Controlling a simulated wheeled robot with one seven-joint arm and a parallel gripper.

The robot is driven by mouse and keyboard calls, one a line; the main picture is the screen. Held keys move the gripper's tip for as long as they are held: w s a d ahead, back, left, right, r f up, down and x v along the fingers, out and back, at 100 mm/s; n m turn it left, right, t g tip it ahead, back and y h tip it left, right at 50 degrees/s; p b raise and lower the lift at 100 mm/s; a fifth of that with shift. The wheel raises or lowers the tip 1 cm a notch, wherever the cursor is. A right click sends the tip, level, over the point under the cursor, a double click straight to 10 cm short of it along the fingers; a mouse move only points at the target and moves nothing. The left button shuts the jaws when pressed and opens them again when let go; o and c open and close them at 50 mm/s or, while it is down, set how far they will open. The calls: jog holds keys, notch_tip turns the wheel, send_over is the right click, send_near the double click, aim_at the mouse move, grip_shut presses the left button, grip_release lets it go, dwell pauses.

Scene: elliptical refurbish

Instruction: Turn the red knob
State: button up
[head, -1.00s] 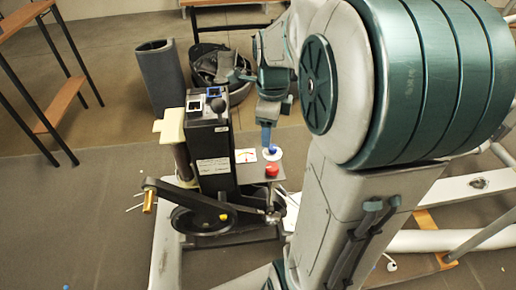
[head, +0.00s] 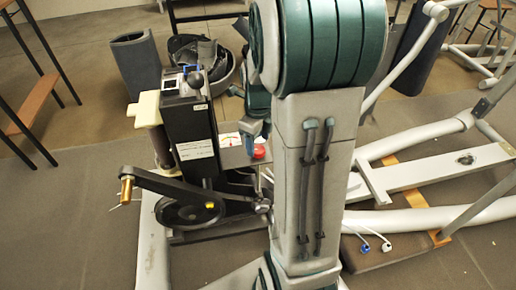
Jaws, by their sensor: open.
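The red knob (head: 259,151) sits on a small grey plate beside the black upright housing of the elliptical machine (head: 188,125). In the head view it shows just left of my arm, which hides the area to its right. My gripper (head: 250,138) is partly hidden behind my own arm. Its visible blue finger part points down above and slightly left of the knob, over the plate. I cannot tell whether it touches the knob. The gripper is open, and nothing shows held in it.
A crank arm with a brass-coloured end (head: 127,190) sticks out to the left of the housing. A grey curved cover (head: 136,63) and a dark bin (head: 203,62) stand behind. White frame tubes (head: 440,170) lie to the right.

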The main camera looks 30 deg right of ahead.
aim_at(258, 152)
jog(key=shift+f, duration=1.2)
jog(key=c, duration=1)
